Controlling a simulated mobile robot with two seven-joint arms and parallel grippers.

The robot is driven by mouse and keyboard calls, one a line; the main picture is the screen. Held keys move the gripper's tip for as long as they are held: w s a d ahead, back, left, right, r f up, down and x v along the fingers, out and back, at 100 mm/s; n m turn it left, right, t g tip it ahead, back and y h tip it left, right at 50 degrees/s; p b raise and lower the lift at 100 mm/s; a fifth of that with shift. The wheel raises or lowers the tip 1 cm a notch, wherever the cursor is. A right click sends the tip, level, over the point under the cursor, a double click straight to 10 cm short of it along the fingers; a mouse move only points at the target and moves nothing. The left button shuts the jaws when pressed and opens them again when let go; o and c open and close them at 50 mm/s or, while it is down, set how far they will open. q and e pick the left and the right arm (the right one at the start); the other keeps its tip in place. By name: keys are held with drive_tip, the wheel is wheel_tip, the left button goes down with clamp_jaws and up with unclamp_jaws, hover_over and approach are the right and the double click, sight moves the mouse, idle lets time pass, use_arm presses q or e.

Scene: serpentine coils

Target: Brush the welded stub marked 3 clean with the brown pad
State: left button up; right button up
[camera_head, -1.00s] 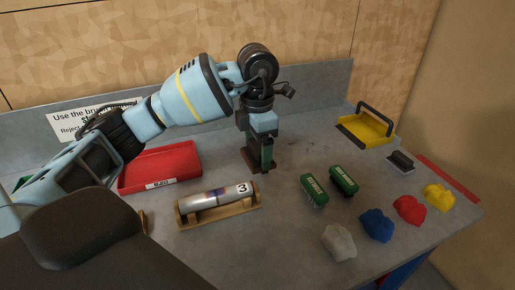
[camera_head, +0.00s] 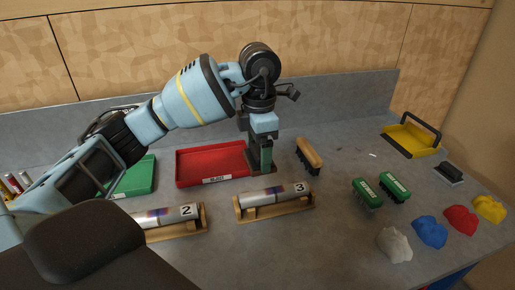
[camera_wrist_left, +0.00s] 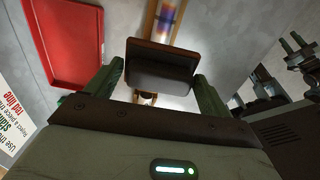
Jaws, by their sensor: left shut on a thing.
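The welded stub marked 3 (camera_head: 285,193) lies in a wooden cradle (camera_head: 282,209) at the middle of the bench, with a blue-purple tinted band around it. My left gripper (camera_head: 262,160) points down just behind it in the head view. In the left wrist view the gripper (camera_wrist_left: 158,85) is shut on the brown pad (camera_wrist_left: 163,58). The pad also shows low in the head view (camera_head: 257,170). The stub, tinted band included, shows beyond the pad in the wrist view (camera_wrist_left: 167,18). I cannot tell whether the pad touches anything. My right gripper is not in view.
The stub marked 2 (camera_head: 165,217) lies in its cradle to the left. A red tray (camera_head: 212,163) and green tray (camera_head: 137,178) stand behind.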

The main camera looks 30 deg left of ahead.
sight(259, 165)
use_arm(q)
drive_tip(key=shift+w+f, duration=0.1)
drive_tip(key=shift+f, duration=0.25)
drive_tip(key=shift+f+b, duration=1.1)
drive_tip(key=shift+f, duration=1.15)
drive_tip(key=shift+r, duration=0.15)
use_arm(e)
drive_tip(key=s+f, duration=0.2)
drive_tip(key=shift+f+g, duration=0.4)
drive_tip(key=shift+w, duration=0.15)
